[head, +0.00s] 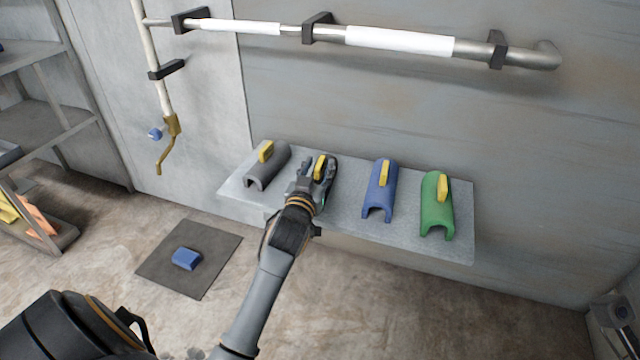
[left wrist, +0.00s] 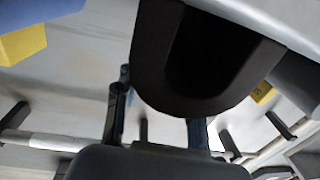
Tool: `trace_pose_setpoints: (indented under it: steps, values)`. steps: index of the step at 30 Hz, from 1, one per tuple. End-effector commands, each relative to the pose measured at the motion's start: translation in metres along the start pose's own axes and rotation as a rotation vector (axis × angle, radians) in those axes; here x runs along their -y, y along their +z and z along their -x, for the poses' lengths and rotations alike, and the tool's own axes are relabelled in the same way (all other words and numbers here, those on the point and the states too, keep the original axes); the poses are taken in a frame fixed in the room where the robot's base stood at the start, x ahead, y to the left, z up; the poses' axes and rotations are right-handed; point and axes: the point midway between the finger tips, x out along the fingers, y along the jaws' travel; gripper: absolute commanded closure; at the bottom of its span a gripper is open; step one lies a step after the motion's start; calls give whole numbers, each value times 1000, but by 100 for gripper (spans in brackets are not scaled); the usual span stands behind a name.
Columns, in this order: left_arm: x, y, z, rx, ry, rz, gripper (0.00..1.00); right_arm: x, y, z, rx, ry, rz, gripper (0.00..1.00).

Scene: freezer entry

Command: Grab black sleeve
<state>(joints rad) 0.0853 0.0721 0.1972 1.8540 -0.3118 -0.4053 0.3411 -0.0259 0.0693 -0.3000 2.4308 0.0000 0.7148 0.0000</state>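The black sleeve (head: 331,183) lies on the pale shelf (head: 348,222), second from the left, with a yellow handle (head: 320,167) on top. My left gripper (head: 315,172) is at this sleeve, around its handle area, and covers much of it. In the left wrist view the sleeve's dark arched end (left wrist: 160,60) fills the upper middle. The left gripper's two fingers (left wrist: 158,115) stand well apart there, one to each side below the sleeve; their contact with it is hidden. My right gripper is not in view.
A grey sleeve (head: 267,168) lies to the left; a blue sleeve (head: 379,195) and a green sleeve (head: 437,210) lie to the right. A wall pipe (head: 400,41) runs above. A dark floor mat (head: 211,276) holds a blue block (head: 186,258). A rack (head: 45,130) stands at left.

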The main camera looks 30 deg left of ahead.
Motion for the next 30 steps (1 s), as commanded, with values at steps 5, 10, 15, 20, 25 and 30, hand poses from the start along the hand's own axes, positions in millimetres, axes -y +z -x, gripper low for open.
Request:
trace_pose_setpoints:
  steps: [5, 10, 15, 20, 25, 30]
  values:
    - [0, 0, -1, 1, 0, 1, 60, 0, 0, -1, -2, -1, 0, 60]
    - [0, 0, -1, 0, 0, 1, 83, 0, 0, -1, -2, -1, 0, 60]
    - [0, 0, -1, 0, 0, 1, 100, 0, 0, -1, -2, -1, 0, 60]
    - [0, -1, -1, 0, 0, 1, 100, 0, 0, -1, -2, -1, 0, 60]
    - [0, -2, -1, 0, 0, 1, 100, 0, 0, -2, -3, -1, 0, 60]
    - [0, -11, -1, -1, 0, 2, 100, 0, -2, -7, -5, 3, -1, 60]
